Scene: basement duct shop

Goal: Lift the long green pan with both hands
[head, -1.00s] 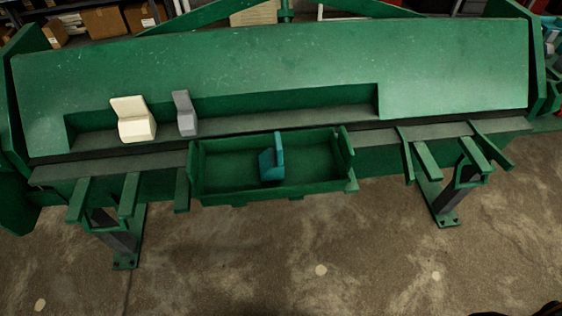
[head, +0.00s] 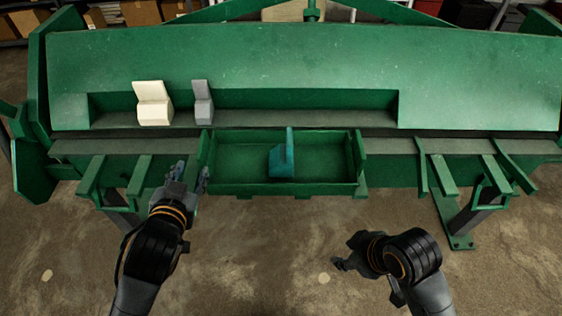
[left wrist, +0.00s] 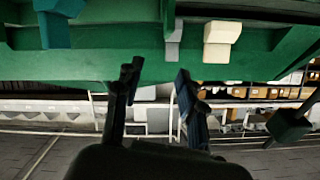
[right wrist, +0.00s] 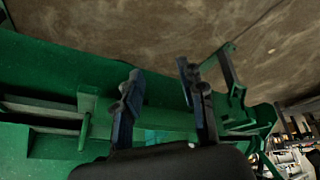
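The long green pan (head: 240,188) is an open tray at the front middle of the green machine, seen in the head view. A teal block (head: 281,162) stands inside it; it also shows in the left wrist view (left wrist: 54,30). My left gripper (head: 188,175) is open and empty, just off the pan's left end; its two spread fingers show in the left wrist view (left wrist: 158,72). My right gripper (head: 344,254) is over the floor, in front of and apart from the pan's right end. In the right wrist view its fingers (right wrist: 158,75) are spread with nothing between them.
The large green machine (head: 300,60) fills the back. A cream block (head: 153,108) and a grey block (head: 203,105) stand on its ledge. Green brackets (head: 138,175) jut out left of the pan, with more brackets (head: 443,173) to its right. The concrete floor in front is clear.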

